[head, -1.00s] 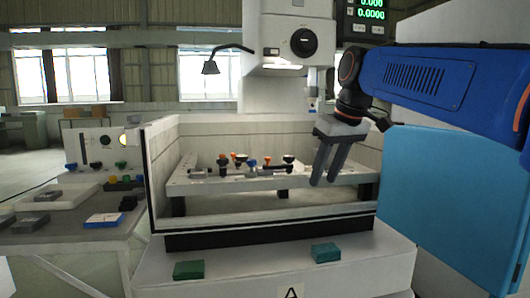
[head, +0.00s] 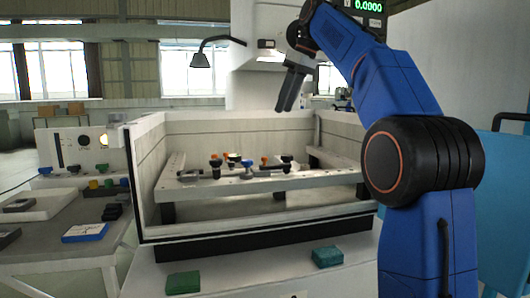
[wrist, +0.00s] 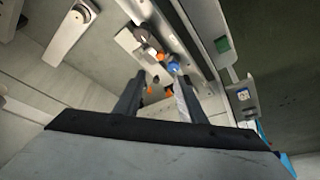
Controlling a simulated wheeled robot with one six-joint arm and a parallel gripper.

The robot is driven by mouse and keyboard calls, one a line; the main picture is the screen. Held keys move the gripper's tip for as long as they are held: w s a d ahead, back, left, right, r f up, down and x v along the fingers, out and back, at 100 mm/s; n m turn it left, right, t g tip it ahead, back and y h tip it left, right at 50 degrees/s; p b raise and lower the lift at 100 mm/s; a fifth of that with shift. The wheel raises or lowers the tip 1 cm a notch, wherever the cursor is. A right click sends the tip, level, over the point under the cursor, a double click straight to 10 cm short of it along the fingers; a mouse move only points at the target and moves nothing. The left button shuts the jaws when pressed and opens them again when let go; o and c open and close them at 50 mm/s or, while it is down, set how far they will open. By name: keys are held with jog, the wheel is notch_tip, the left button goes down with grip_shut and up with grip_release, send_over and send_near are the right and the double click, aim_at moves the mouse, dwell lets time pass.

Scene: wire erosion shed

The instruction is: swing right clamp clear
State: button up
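My gripper (head: 287,100) hangs in the air above the back of the machine tank, apart from the clamps. In the wrist view its two fingers (wrist: 158,98) are spread with nothing between them. On the work frame (head: 215,187) inside the tank sit several small clamps with knobs. At the right of the group are an orange knob (head: 264,160) and a dark knob (head: 286,159); a blue knob (head: 247,163) is left of them. A blue knob (wrist: 173,67) also shows beyond the fingers in the wrist view. I cannot tell which clamp arm points where.
The tank (head: 270,222) has raised walls around the frame. The machine head and a lamp (head: 200,60) stand at the back. Two green blocks (head: 183,283) (head: 328,257) lie on the front ledge. A side table (head: 60,255) with a blue-white box is at left.

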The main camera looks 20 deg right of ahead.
jog(key=x, duration=1.7)
grip_shut()
